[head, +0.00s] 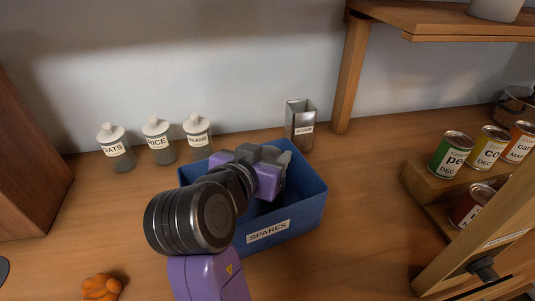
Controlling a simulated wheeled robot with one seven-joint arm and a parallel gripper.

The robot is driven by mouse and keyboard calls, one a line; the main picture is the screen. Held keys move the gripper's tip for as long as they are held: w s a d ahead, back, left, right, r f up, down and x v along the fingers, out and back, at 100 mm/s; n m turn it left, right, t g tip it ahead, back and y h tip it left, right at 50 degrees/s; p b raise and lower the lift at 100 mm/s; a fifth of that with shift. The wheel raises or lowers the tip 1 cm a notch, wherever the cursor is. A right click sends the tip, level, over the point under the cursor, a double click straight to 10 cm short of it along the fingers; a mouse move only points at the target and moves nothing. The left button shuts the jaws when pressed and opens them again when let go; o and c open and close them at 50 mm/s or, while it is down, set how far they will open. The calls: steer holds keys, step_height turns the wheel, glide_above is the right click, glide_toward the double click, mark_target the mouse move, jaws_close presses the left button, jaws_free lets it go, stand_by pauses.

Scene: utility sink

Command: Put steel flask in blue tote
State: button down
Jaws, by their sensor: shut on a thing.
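The blue tote (313,203), labelled SPARES, stands open on the wooden counter in the middle of the head view. My gripper (277,172) is over and partly within the tote's opening, near its back right part. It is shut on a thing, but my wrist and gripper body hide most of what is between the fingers. I cannot make out a steel flask for certain anywhere in view. Much of the tote's inside and its left part are hidden behind my arm.
A square steel holder (299,128) stands just behind the tote. Three labelled jars (158,143) line the wall at left. Several cans (451,155) stand on a wooden rack at right. An orange object (101,288) lies at front left. The counter right of the tote is clear.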

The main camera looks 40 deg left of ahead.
steer(key=shift+f, duration=0.15)
steer(key=c, duration=0.6)
jaws_free()
steer(key=shift+f, duration=0.1)
steer(key=shift+s+r, duration=0.1)
steer(key=shift+r, duration=0.1)
steer(key=b+v, duration=0.1)
steer(key=v, duration=1)
steer(key=shift+s+d, duration=0.2)
steer(key=shift+s, duration=0.2)
steer(key=shift+r, duration=0.1)
